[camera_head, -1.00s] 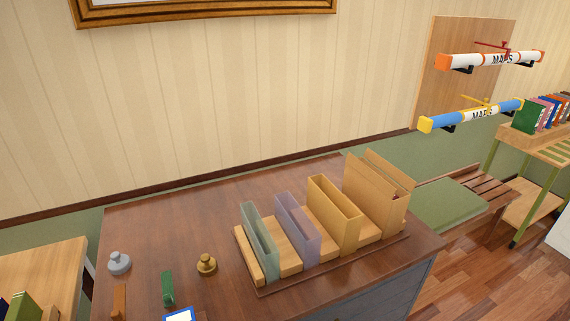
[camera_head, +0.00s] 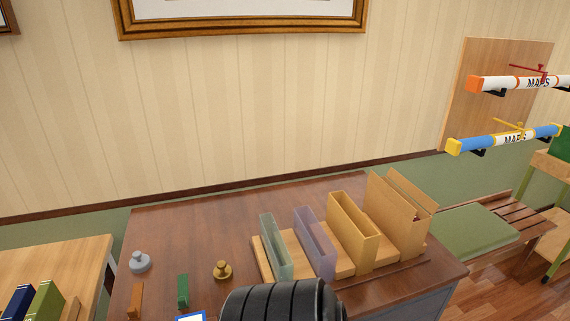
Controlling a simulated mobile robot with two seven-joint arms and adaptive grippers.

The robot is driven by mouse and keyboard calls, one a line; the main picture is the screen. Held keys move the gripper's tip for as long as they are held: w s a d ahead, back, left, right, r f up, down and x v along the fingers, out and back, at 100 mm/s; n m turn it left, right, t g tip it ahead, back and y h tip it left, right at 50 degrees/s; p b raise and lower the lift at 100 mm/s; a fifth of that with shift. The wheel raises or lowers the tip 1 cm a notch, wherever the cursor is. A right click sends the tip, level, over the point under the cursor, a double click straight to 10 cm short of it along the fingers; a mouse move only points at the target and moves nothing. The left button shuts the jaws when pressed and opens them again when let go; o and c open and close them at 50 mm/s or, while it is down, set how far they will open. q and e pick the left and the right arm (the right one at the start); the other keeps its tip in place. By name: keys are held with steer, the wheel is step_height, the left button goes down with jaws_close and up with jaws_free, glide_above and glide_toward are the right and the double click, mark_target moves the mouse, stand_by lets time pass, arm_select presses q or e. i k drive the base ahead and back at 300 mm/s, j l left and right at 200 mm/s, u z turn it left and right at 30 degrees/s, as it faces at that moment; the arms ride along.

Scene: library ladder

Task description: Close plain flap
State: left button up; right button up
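A plain tan cardboard box (camera_head: 397,218) stands at the right end of a row of upright holders on the brown desk. Its upper edge has a plain flap (camera_head: 410,188) that stands up and slants outward, so the box top looks open. My black ribbed arm part (camera_head: 282,303) shows at the bottom middle, in front of the row. Neither gripper's fingers show in the view, and the arm hides part of the desk's front.
A grey-green holder (camera_head: 276,247), a purple holder (camera_head: 315,244) and a yellow holder (camera_head: 353,232) stand left of the box. A grey knobbed weight (camera_head: 140,262), a brass one (camera_head: 222,271) and a green block (camera_head: 183,291) sit at the left. The desk's back left is clear.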

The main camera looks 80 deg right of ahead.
mark_target(404, 205)
steer(key=k+l, duration=0.6)
steer(key=k+l+u, duration=0.1)
steer(key=k+l, duration=0.55)
steer(key=k, duration=0.15)
